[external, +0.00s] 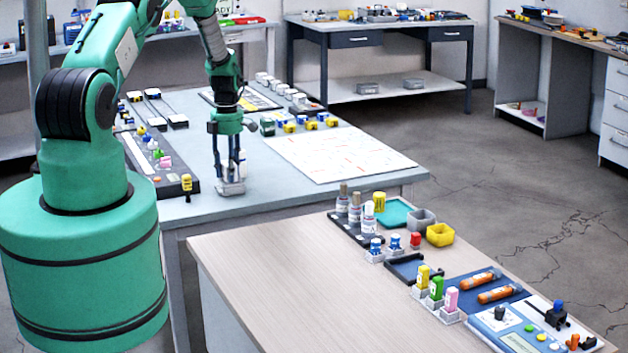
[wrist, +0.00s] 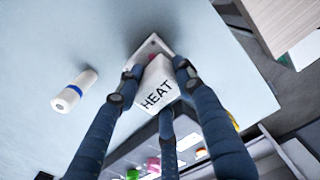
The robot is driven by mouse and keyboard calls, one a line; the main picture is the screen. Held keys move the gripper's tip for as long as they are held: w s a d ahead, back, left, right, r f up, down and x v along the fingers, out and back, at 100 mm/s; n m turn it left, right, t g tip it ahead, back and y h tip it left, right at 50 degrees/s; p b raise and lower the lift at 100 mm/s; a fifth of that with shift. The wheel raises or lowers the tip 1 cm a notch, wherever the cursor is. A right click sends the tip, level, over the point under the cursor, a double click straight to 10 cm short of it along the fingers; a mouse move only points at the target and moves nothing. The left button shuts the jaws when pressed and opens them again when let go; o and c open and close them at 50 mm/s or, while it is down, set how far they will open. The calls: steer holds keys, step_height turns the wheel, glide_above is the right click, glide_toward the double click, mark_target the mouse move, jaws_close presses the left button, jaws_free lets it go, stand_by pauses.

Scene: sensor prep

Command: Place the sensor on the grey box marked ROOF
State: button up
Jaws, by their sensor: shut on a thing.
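My gripper (external: 230,178) is low over the near part of the blue-grey table, pointing down. In the wrist view its dark blue fingers (wrist: 155,85) are shut on a white block (wrist: 158,88) marked HEAT. A pale grey piece (wrist: 150,46) with a reddish spot shows just beyond the block; I cannot tell whether they touch. In the external view a pale box-like piece (external: 231,188) is at the fingertips, at table level. A white cylinder with a blue band (wrist: 75,90) is left of the fingers in the wrist view. I can read no ROOF marking in either view.
A dark tray with small coloured parts (external: 160,160) lies left of my gripper. A white sheet with red marks (external: 338,153) lies to the right. A wooden table (external: 270,260) with bottles and coloured blocks stands in front.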

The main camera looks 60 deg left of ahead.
steer(key=shift+f, duration=0.15)
steer(key=o, duration=1.2)
step_height(320, 180, up, 12)
steer(key=shift+r+b, duration=0.15)
steer(key=shift+b, duration=0.35)
steer(key=shift+w+r, duration=0.1)
stand_by(0.4)
